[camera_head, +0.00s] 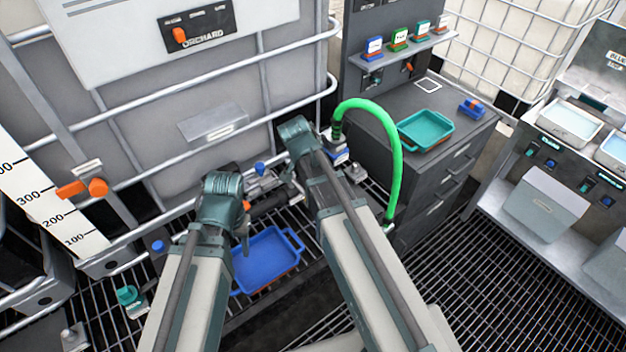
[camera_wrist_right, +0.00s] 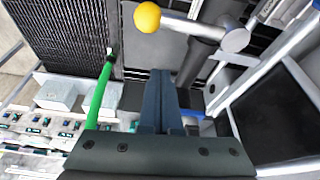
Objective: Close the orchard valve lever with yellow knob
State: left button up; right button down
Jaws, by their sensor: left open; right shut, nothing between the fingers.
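The yellow knob (camera_wrist_right: 147,17) shows at the top of the right wrist view, on the end of a silver lever (camera_wrist_right: 190,26). The lever runs right to a round metal pivot. My right gripper (camera_wrist_right: 160,75) is shut and empty, below the lever in that picture and apart from the knob. In the head view the ORCHARD label (camera_head: 203,30) is on the large caged tote at the left. My left gripper (camera_head: 268,203) is open in front of the tote's lower edge. The yellow knob is hidden in the head view, and my right fingers are hidden behind my arm.
A blue tray (camera_head: 236,270) sits low in front of the tote. A green hose (camera_head: 396,155) arches beside my right arm, near a grey cabinet (camera_head: 420,185) with a teal tray (camera_head: 402,128). Tote cage bars are close to both arms. Open grating lies at the right.

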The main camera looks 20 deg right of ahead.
pick_arm(q)
notch_tip(320, 180, up, 9)
jog(key=p, duration=0.7)
jog(key=shift+p, duration=0.4)
pick_arm(e)
jog(key=v, duration=0.9)
jog(key=shift+a+r, duration=0.25)
pick_arm(q)
notch_tip(320, 180, down, 8)
jog(key=b, duration=0.8)
jog(key=shift+a, duration=0.15)
pick_arm(e)
jog(key=s+a+f+n+g+y, duration=0.1)
jog(key=s+a+f+n, duration=0.3)
jog(key=s+n, duration=0.3)
jog(key=s+a+f+n+g+y, duration=0.1)
jog(key=s+a+f+n, duration=0.4)
jog(key=s+a+n, duration=0.2)
jog(key=n, duration=0.2)
jog(key=shift+n, duration=0.3)
